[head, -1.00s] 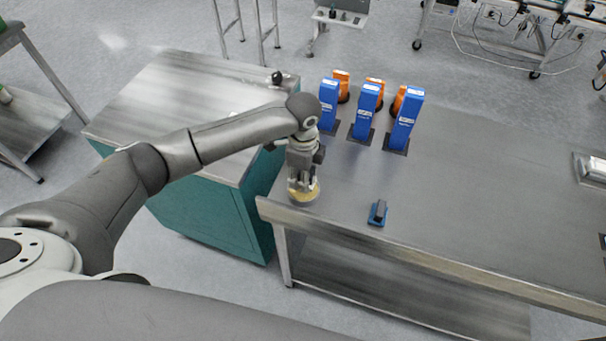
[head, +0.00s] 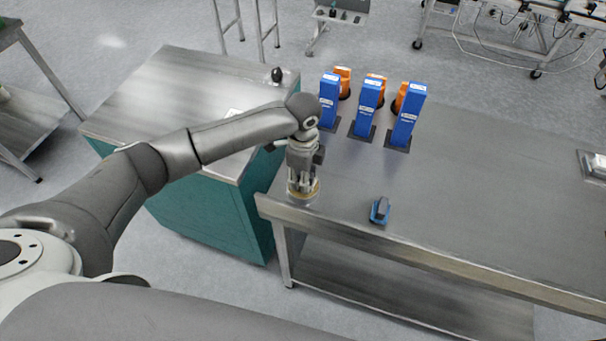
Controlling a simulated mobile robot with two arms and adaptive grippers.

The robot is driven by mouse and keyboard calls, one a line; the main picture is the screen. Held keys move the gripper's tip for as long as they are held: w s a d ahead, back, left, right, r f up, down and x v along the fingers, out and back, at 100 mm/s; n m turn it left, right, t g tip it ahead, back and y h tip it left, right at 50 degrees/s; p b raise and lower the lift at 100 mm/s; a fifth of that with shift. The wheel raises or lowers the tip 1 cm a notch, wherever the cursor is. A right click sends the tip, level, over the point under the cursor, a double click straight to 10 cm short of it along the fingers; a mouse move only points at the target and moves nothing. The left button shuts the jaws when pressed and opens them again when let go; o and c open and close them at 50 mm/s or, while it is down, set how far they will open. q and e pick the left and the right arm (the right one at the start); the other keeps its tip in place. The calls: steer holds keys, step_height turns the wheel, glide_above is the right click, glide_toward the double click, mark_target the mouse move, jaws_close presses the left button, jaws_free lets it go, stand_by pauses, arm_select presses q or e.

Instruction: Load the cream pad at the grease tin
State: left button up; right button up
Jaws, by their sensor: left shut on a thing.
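The grease tin (head: 304,200), a low round tin with a yellowish inside, stands at the near left corner of the steel table. My left gripper (head: 302,186) points straight down over it, with its fingertips at the tin's opening. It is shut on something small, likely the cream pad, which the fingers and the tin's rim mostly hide. I cannot tell whether the pad touches the grease. My right gripper is out of view.
A small blue block with a dark top (head: 380,210) lies to the tin's right. Several blue boxes (head: 367,108) and orange items (head: 344,82) stand behind on the steel table (head: 480,190). A teal cabinet (head: 205,210) adjoins on the left. The table's middle is clear.

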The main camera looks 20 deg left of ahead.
arm_select(q)
steer(key=shift+f, duration=0.3)
steer(key=shift+f, duration=0.25)
stand_by(1.0)
steer(key=shift+s+f, duration=0.1)
stand_by(1.2)
step_height(320, 180, up, 7)
steer(key=p, duration=0.8)
stand_by(0.7)
